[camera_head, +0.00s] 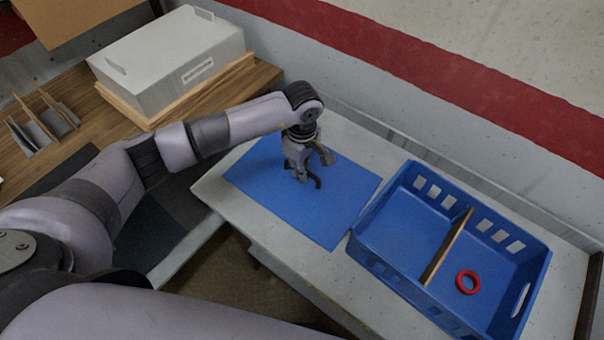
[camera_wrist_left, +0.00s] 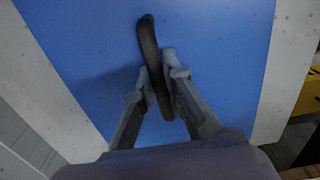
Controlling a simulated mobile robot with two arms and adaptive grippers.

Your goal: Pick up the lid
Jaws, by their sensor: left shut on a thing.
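A thin dark lid (camera_wrist_left: 149,45) stands nearly edge-on between the two fingers of my left gripper (camera_wrist_left: 157,88) in the left wrist view. The fingers are shut on it from both sides. In the head view my left gripper (camera_head: 305,172) points down over the blue mat (camera_head: 340,205), and a small dark curved part of the lid (camera_head: 318,183) shows at its fingertips. I cannot tell whether the lid touches the mat. My right gripper is not in view.
A blue crate (camera_head: 372,262) with a wooden divider (camera_head: 446,248) stands right of the mat; a red ring (camera_head: 467,282) lies in its right compartment. A grey box (camera_head: 168,60) and a small slotted rack (camera_head: 42,122) are on the wooden table at left. A wall runs behind.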

